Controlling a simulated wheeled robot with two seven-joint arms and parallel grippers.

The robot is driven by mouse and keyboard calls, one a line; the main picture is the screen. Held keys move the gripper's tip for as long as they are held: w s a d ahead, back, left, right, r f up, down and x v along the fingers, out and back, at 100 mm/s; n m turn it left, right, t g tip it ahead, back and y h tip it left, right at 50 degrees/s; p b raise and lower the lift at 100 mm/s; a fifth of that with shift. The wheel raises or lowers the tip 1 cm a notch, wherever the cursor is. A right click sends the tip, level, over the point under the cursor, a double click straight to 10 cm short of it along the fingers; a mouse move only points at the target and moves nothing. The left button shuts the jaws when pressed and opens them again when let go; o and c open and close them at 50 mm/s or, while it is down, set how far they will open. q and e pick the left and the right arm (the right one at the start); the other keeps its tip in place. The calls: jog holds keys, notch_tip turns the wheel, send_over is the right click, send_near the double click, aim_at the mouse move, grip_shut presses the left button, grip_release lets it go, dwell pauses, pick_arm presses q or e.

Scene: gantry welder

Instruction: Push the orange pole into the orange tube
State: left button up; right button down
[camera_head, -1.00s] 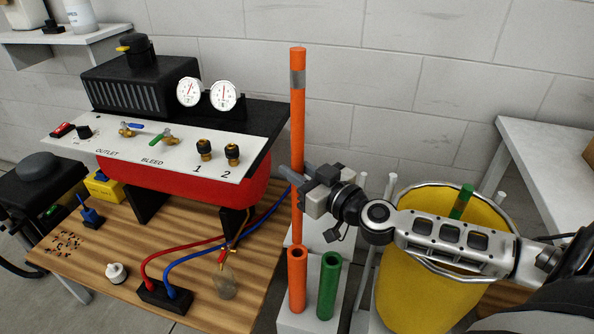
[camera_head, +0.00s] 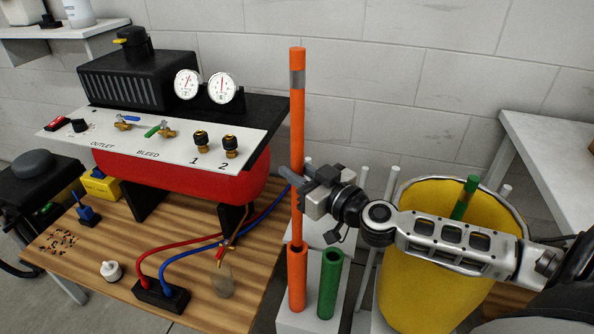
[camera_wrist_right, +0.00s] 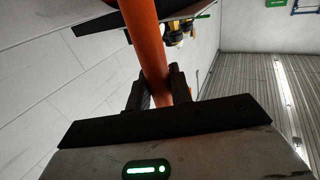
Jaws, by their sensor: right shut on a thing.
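The orange pole (camera_head: 297,130) is long and upright, with a grey band near its top. My right gripper (camera_head: 298,187) is shut around its lower half. The pole also shows between the two fingers in the right wrist view (camera_wrist_right: 150,50). The orange tube (camera_head: 297,283) stands upright on a light block, directly below the pole in the head view. The pole's lower end meets the tube's mouth there; I cannot tell whether it is inside or just behind the rim. My left gripper is not in view.
A green tube (camera_head: 329,285) stands right beside the orange one. A yellow bucket (camera_head: 425,260) holding a green pole (camera_head: 464,198) is under my right arm. Left is a wooden table (camera_head: 110,240) with a red tank (camera_head: 180,175), gauges and hoses. A white wall is behind.

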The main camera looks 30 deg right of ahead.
pick_arm(q)
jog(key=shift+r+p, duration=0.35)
jog(key=shift+p, duration=0.1)
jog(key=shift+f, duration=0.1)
dwell(0.5)
